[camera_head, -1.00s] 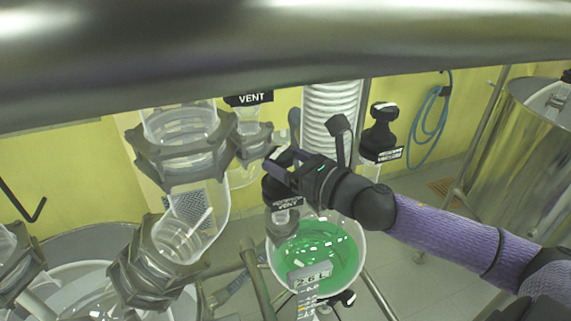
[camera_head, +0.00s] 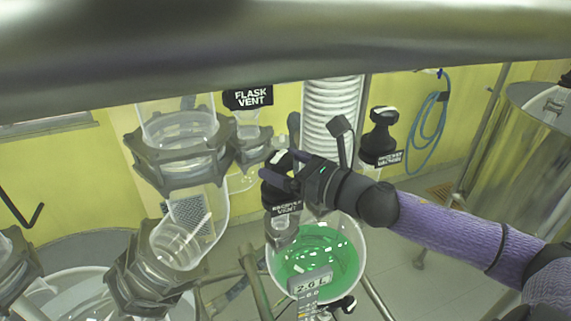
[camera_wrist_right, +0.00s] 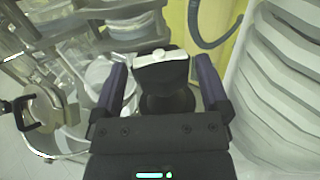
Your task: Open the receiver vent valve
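The receiver vent valve has a black knob (camera_head: 278,166) with a white bar on top, above a black label plate (camera_head: 286,208) whose small text seems to end in "VENT". It stands over the round glass receiver (camera_head: 318,258) with green liquid. My right gripper (camera_head: 272,172) is at this knob. In the right wrist view its two purple fingers (camera_wrist_right: 162,78) stand on either side of the knob (camera_wrist_right: 162,66), with narrow gaps that look free of contact. The white bar lies nearly crosswise between the fingers. The knob's lower part is partly hidden. My left gripper is not in view.
A "FLASK VENT" label (camera_head: 248,97) hangs just left of the coil condenser (camera_head: 332,115). Another black knob valve (camera_head: 381,130) stands to the right, near my wrist. Glass pipework with grey clamps (camera_head: 178,158) is at left. A thick metal bar (camera_head: 280,45) crosses the top.

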